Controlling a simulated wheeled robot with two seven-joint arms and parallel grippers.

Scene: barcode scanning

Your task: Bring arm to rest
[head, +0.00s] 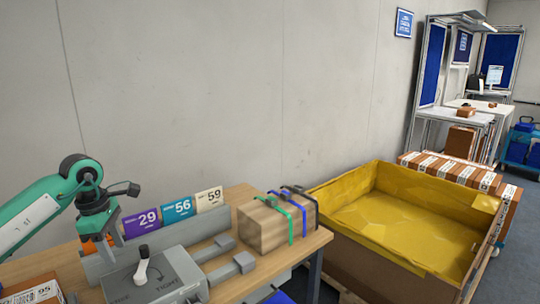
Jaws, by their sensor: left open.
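My left arm comes in from the left, and its gripper (99,246) hangs down at the left end of the wooden table (236,198). Its orange fingers sit beside the grey device with a white lever (142,268). The gripper is open, and nothing shows between the fingers. A cardboard parcel (268,228) with green, blue and black straps stands on the table to the right, well apart from the gripper. My right gripper is not in view.
Number cards (178,210) stand behind the grey device. A large box lined with yellow (405,213) stands right of the table. A labelled carton (36,290) shows at the lower left. A bare wall (230,90) closes the back. Workstations (455,115) stand far right.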

